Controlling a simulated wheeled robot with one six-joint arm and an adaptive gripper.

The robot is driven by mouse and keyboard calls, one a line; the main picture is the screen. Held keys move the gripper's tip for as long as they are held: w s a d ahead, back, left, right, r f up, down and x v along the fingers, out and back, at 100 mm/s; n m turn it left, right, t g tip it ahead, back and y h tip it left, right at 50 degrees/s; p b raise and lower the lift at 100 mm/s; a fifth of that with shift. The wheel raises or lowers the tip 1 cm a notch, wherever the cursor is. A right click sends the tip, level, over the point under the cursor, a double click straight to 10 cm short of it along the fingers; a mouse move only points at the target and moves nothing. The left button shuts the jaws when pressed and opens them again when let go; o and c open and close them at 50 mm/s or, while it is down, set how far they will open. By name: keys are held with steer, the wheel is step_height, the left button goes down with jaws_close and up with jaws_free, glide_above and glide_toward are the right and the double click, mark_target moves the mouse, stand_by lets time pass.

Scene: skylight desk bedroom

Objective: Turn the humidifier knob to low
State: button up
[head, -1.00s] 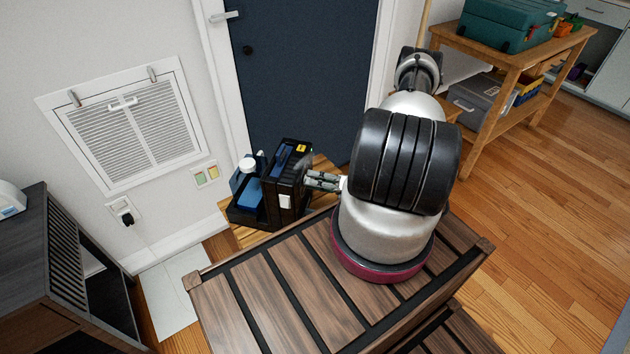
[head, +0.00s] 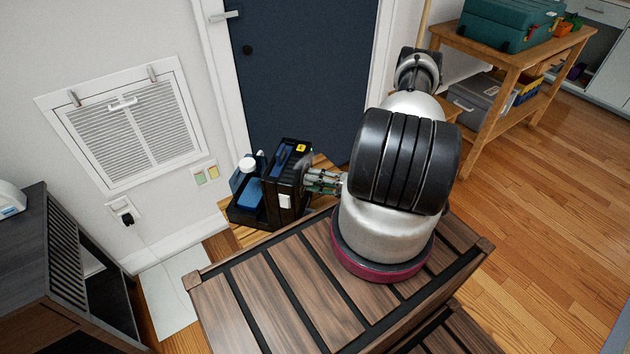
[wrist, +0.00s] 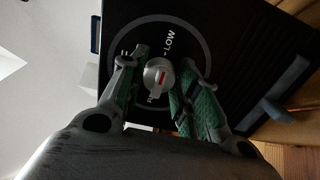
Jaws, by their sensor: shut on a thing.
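The humidifier appears as a black box-shaped unit (head: 284,190) with blue parts, beyond the far edge of the slatted wooden top. In the wrist view its dark panel (wrist: 215,28) carries a grey round knob (wrist: 158,78) with a red mark, inside a grey ring. The word LOW reads at the ring's upper right. Another label below the knob is mostly hidden. I cannot tell exactly where the red mark points. My gripper (head: 318,181) reaches the unit's right side. In the wrist view its green-padded fingers (wrist: 160,68) are closed on the knob from both sides.
The slatted wooden top (head: 290,270) lies below my arm. A louvred vent (head: 135,130) and a plugged outlet (head: 123,211) are on the left wall. A dark door (head: 300,80) stands behind the unit. A wooden shelf table (head: 510,60) is at right, with open floor in front.

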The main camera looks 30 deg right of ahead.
steer(key=o, duration=1)
steer(key=v, duration=1.2)
